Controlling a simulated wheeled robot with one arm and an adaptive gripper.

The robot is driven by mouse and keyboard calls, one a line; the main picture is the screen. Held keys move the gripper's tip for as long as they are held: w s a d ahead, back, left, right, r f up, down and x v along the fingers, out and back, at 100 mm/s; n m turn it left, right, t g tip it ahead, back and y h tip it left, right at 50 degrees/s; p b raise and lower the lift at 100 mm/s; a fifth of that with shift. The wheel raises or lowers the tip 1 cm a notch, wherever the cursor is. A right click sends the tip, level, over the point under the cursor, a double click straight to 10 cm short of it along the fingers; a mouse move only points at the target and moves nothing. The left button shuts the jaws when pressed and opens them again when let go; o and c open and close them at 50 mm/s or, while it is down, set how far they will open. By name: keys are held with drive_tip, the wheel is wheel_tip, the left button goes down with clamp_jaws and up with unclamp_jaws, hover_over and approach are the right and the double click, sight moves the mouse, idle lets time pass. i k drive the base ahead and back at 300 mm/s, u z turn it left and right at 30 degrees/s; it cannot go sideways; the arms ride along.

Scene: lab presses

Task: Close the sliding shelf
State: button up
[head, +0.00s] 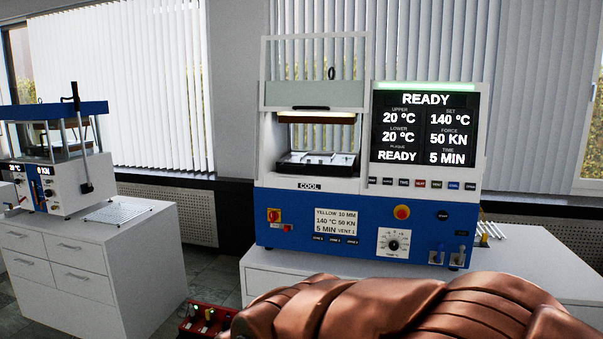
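A blue and white lab press (365,205) stands on a white cabinet. Its left chamber is open at the front, and its framed see-through guard (316,50) is raised above the opening. A dark shelf (318,172) with light metal pieces on it lies low in the chamber. From this angle I cannot tell how far the shelf sticks out. My gripper is not in view. A copper-coloured ribbed part, likely of my own body, fills the bottom right and hides part of the cabinet front.
The press screen (425,128) reads READY. A second, smaller press (50,150) stands on a white drawer cabinet (90,270) at left, with a wire rack (118,213) beside it. A red box (205,318) with tools is low between the cabinets. Grey floor shows between them.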

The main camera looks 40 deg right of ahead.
sight(329, 165)
drive_tip(key=u, duration=0.05)
drive_tip(key=k, duration=0.6)
drive_tip(key=z, duration=0.8)
drive_tip(key=i, duration=1.35)
drive_tip(key=u, duration=0.85)
drive_tip(key=i, duration=0.4)
drive_tip(key=u, duration=0.35)
